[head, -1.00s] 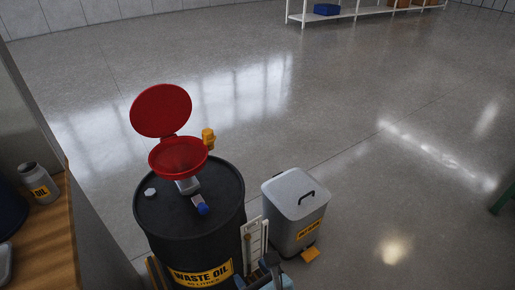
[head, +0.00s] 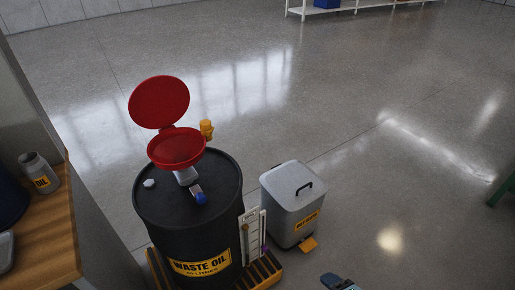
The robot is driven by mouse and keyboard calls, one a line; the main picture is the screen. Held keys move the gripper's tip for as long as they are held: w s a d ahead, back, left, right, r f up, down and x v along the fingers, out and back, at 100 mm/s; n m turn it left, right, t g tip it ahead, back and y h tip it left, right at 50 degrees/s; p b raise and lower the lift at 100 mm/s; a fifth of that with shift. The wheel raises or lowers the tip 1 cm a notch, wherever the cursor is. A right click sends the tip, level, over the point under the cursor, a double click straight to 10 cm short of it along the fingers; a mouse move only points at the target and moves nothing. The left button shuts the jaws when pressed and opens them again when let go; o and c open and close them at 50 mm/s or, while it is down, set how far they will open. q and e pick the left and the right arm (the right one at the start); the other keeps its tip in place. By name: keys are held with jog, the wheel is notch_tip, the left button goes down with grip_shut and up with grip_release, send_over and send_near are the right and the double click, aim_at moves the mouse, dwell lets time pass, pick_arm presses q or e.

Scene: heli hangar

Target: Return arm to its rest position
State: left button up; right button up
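The end of one of my arms, which looks like my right gripper (head: 339,282), shows at the bottom edge, right of centre. Only a small dark and light-blue part of it is in the picture, so its fingers cannot be judged. It is over bare floor, in front and to the right of the drum and the bin. My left gripper is not in view.
A black waste oil drum (head: 190,225) with a red lidded funnel (head: 176,149) stands on a yellow-edged pallet (head: 262,277). A grey pedal bin (head: 292,207) stands beside it. A wooden bench (head: 50,235) is at left.

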jog(key=s+d+f+m+h, duration=0.1)
jog(key=s+d+m, duration=0.2)
jog(key=d+m, duration=0.35)
jog(key=s+d+f+m, duration=0.1)
jog(key=s+d+m, duration=0.2)
jog(key=d+m, duration=0.4)
jog(key=w+a+r+m+t, duration=0.15)
jog(key=a+m, duration=0.45)
jog(key=a, duration=0.7)
pick_arm(q)
notch_tip(320, 180, up, 16)
jog(key=s+a+p, duration=0.1)
jog(key=p, duration=2.1)
jog(key=shift+a+y, duration=0.3)
pick_arm(e)
notch_tip(320, 180, up, 16)
jog(key=d, duration=0.1)
jog(key=shift+s+r, duration=0.25)
pick_arm(q)
jog(key=shift+s+d+r, duration=0.1)
jog(key=shift+c, duration=0.2)
pick_arm(e)
jog(key=shift+d+g, duration=0.1)
jog(key=shift+g, duration=0.15)
